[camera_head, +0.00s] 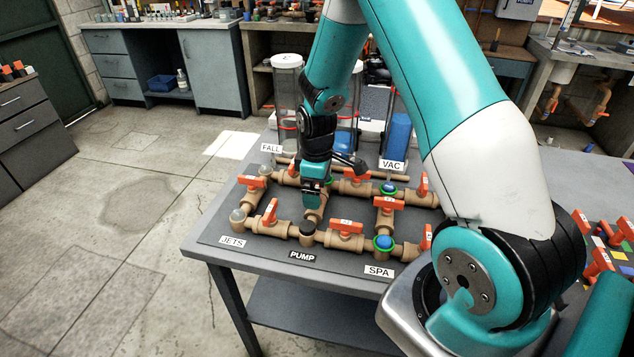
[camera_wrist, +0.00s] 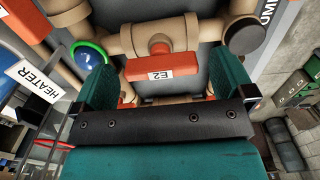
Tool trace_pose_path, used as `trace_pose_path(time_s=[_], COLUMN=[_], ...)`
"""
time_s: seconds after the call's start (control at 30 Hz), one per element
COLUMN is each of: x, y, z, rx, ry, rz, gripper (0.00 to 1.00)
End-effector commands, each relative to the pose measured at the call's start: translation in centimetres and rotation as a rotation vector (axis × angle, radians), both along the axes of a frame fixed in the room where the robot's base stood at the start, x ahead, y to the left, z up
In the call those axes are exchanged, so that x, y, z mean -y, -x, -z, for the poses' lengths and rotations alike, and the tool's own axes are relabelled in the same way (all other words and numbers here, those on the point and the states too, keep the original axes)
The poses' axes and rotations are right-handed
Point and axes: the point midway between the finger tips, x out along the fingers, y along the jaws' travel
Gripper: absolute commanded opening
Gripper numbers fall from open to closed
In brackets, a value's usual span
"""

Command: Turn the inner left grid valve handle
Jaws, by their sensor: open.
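My gripper (camera_head: 313,200) is over the left-middle part of the pipe grid, fingers pointing down, and hides the inner left valve there in the head view. In the wrist view my gripper (camera_wrist: 167,66) is open, one finger on each side of an orange valve handle (camera_wrist: 161,68) labelled E2. The handle lies crosswise between the fingers, with a visible gap at each end. I cannot tell how deep the fingertips reach beside it. The inner right handle (camera_head: 388,203) is orange and stands to the right of my gripper in the head view.
Other orange handles are close by, such as the front one (camera_head: 346,227) and the left one (camera_head: 270,211). A blue-topped green ring fitting (camera_wrist: 88,54) lies just beyond the left finger. Clear cylinders (camera_head: 288,95) stand behind the grid on the grey table (camera_head: 222,254).

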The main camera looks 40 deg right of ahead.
Motion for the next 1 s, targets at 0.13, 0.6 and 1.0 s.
trace_pose_path(time_s=[0.13,0.6,1.0], x=[0.0,0.0,0.0], y=[-0.1,-0.1,0.0], z=[-0.8,-11.8,-17.2], rx=[0.001,0.008,0.001], ry=[0.0,0.002,0.0], rz=[0.0,0.0,0.0], gripper=[1.0,1.0,1.0])
